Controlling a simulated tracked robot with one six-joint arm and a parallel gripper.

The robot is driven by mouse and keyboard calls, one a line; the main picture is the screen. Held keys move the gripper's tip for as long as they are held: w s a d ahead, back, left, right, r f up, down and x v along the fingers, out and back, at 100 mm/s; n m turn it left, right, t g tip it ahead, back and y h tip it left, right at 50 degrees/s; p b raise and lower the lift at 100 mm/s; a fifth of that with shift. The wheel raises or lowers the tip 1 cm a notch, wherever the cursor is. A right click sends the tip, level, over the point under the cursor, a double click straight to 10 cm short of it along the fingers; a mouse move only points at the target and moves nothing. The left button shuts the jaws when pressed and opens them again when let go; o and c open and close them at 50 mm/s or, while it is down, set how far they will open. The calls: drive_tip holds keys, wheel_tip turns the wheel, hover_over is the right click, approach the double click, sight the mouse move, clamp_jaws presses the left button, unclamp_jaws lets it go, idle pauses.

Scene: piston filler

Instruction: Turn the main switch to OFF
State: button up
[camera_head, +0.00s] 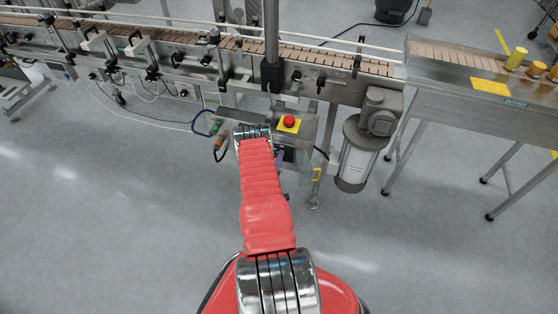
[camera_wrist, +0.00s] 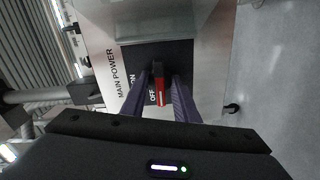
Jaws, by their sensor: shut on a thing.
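The main switch (camera_wrist: 160,94) has a red handle on a black plate, in the middle of the wrist view. The plate sits on a pale metal panel (camera_wrist: 205,55) lettered MAIN POWER, with ON and OFF beside the handle. The handle runs roughly up and down in the picture, with OFF close by its lower left side. My gripper (camera_wrist: 161,80) has its two purple fingers on either side of the handle, shut on it. In the head view the switch and most of my gripper are hidden behind my red arm.
In the head view a red emergency stop button (camera_head: 289,121) on yellow sits just right of my wrist. A motor with a pale cylinder (camera_head: 356,155) hangs farther right. A conveyor (camera_head: 330,58) runs across the back. Cables (camera_head: 205,125) hang left of the wrist. Open floor lies in front.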

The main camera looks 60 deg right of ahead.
drive_tip(key=shift+w, duration=0.1)
idle(0.4)
drive_tip(key=o, duration=1.1)
drive_tip(key=shift+c, duration=0.2)
drive_tip(key=s+a, duration=0.2)
drive_tip(key=a, duration=1.1)
drive_tip(key=shift+a, duration=0.35)
drive_tip(key=shift+s+f, duration=0.1)
